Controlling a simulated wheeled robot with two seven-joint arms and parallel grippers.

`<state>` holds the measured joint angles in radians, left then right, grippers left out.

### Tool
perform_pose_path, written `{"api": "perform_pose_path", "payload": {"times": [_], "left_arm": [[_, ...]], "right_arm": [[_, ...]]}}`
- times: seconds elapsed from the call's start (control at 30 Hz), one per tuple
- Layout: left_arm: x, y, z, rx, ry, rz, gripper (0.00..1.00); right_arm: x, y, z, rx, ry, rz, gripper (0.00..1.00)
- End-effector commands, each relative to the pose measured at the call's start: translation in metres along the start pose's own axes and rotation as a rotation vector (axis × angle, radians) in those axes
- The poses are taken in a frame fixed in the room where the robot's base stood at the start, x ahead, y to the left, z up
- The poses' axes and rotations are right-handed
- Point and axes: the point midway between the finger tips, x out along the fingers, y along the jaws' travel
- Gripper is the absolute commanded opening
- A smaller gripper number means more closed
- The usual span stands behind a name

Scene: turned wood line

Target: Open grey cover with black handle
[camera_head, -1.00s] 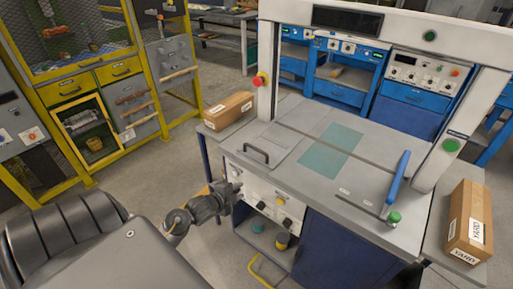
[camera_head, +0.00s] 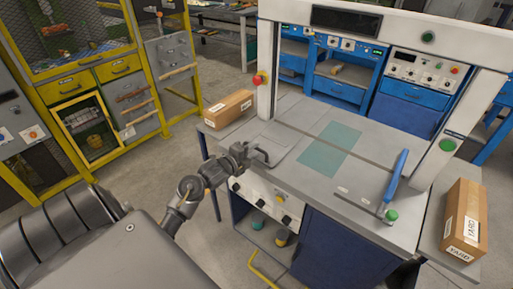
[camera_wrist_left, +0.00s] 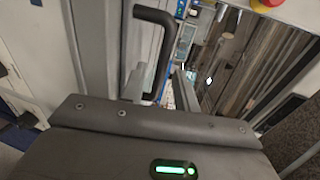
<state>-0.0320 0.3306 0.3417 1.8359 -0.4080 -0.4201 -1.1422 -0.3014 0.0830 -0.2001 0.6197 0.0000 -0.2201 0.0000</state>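The grey cover (camera_head: 288,146) lies flat and closed in the worktop at the near left of the machine. Its black handle (camera_head: 264,151) is a bent bar at the cover's left side; it also shows in the left wrist view (camera_wrist_left: 164,52). My left gripper (camera_head: 245,154) is right at the handle in the head view. My right gripper is not in view.
A cardboard box (camera_head: 228,110) sits left of the worktop, another (camera_head: 464,222) at the right. A blue lever (camera_head: 397,176) stands on the worktop's right. The machine's frame post (camera_head: 267,70) rises behind the cover. A control panel (camera_head: 268,196) is below the worktop edge.

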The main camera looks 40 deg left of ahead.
Motion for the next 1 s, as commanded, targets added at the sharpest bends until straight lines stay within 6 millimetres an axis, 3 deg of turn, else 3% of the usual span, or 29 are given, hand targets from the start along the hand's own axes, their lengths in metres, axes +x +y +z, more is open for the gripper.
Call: {"api": "perform_pose_path", "payload": {"times": [0.2,0.57,0.8,1.0], "left_arm": [[0.024,0.0,0.0,-0.002,0.0,0.0,0.3],[0.028,0.001,0.0,0.0,0.0,0.001,0.3],[0.028,0.001,0.0,0.0,0.0,0.001,0.0],[0.028,0.001,0.0,0.0,0.0,0.001,0.0]], "right_arm": [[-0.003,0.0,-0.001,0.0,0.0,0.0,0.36],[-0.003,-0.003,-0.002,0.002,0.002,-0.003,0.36],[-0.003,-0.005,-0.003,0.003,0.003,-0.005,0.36],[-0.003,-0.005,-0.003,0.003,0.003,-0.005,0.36]]}}
